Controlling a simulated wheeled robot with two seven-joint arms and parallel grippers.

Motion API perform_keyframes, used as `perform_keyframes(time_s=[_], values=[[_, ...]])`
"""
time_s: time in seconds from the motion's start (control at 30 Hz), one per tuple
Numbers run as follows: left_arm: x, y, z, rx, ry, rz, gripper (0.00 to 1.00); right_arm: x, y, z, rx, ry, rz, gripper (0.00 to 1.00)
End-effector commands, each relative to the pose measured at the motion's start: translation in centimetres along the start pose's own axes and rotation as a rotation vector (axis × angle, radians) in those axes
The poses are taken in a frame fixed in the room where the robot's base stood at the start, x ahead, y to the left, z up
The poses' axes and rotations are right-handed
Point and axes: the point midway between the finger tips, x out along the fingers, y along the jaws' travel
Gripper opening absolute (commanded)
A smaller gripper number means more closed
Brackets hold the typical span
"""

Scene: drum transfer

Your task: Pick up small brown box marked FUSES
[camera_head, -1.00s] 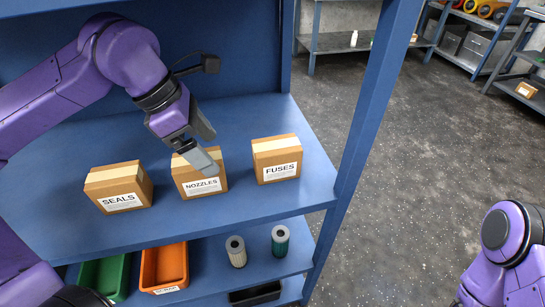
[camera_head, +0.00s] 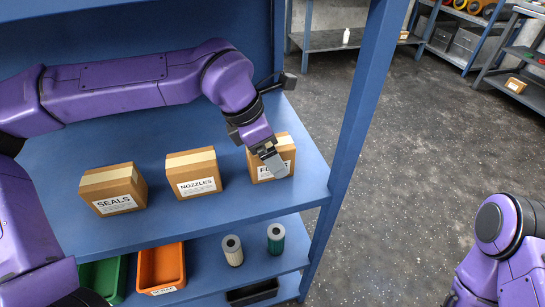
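The small brown box marked FUSES (camera_head: 284,150) stands upright on the blue shelf, at the right end of a row of boxes. My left gripper (camera_head: 270,158) is at this box, reaching down from above left. One grey finger lies across the front and covers part of the FUSES label. The other finger is hidden, so I cannot tell whether the gripper is open or shut on the box. My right arm shows at the lower right, but its gripper is out of view.
A NOZZLES box (camera_head: 194,174) stands just left of the FUSES box, and a SEALS box (camera_head: 114,189) farther left. A blue shelf post (camera_head: 352,130) rises close on the right. The shelf below holds an orange bin (camera_head: 161,268), a green bin and two cylinders.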

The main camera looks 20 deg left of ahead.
Motion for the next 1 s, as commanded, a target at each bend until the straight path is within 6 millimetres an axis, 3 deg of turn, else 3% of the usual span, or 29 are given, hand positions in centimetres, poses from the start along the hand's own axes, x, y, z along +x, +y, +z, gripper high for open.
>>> perform_keyframes(time_s=[0.17, 0.37, 0.4, 0.73, 1.0], values=[[0.0, 0.0, 0.0, 0.000, 0.000, 0.000, 0.88, 0.0, 0.0, 0.0, 0.000, 0.000, 0.000, 0.43], [0.0, 0.0, 0.0, 0.001, 0.000, 0.000, 0.26, 0.0, 0.0, 0.0, 0.000, 0.000, 0.000, 0.43], [0.0, 0.0, 0.0, 0.001, 0.000, 0.000, 0.23, 0.0, 0.0, 0.0, 0.000, 0.000, 0.000, 0.43], [-0.5, 0.0, 0.2, 0.001, -0.002, 0.002, 0.23, -0.1, 0.0, 0.0, 0.000, 0.000, 0.000, 0.43], [-3.6, 0.0, 1.6, 0.002, -0.003, 0.003, 0.23, -0.4, 0.0, -0.1, 0.000, 0.000, 0.000, 0.43]])
